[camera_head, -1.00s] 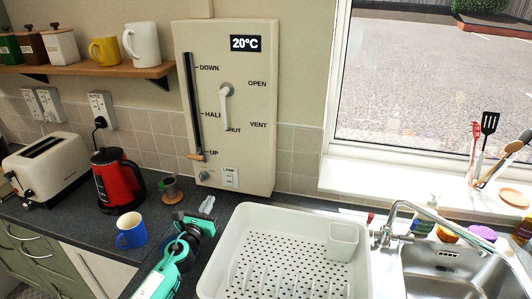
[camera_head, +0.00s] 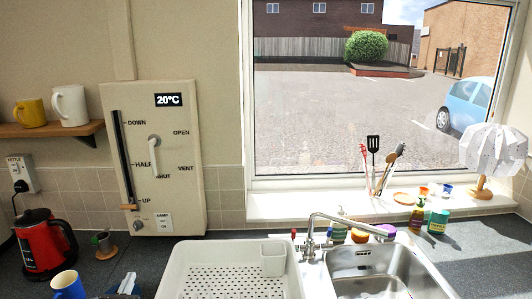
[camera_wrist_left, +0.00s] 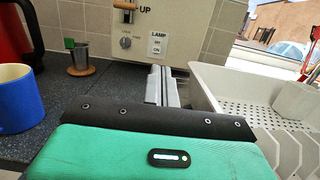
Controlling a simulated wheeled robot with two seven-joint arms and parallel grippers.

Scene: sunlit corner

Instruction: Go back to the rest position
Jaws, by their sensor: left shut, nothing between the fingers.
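My left gripper (camera_head: 128,284) shows only at its tip, at the bottom edge of the head view, between the blue mug (camera_head: 68,286) and the white dish rack (camera_head: 172,284). In the left wrist view the two grey fingers of the left gripper (camera_wrist_left: 162,84) lie together with nothing between them. They point toward the cream control panel (camera_wrist_left: 185,42), over the dark worktop (camera_wrist_left: 112,95). The blue mug (camera_wrist_left: 18,100) stands apart to their left, and the dish rack (camera_wrist_left: 222,88) is close on their right. My right gripper is in neither view.
A red kettle (camera_head: 42,245) and a small metal cup (camera_head: 105,245) stand at the left. The sink (camera_head: 375,265) is right of the rack. Utensils (camera_head: 378,165), bottles and a white lamp (camera_head: 492,150) line the window side. Dark worktop at the right is clear.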

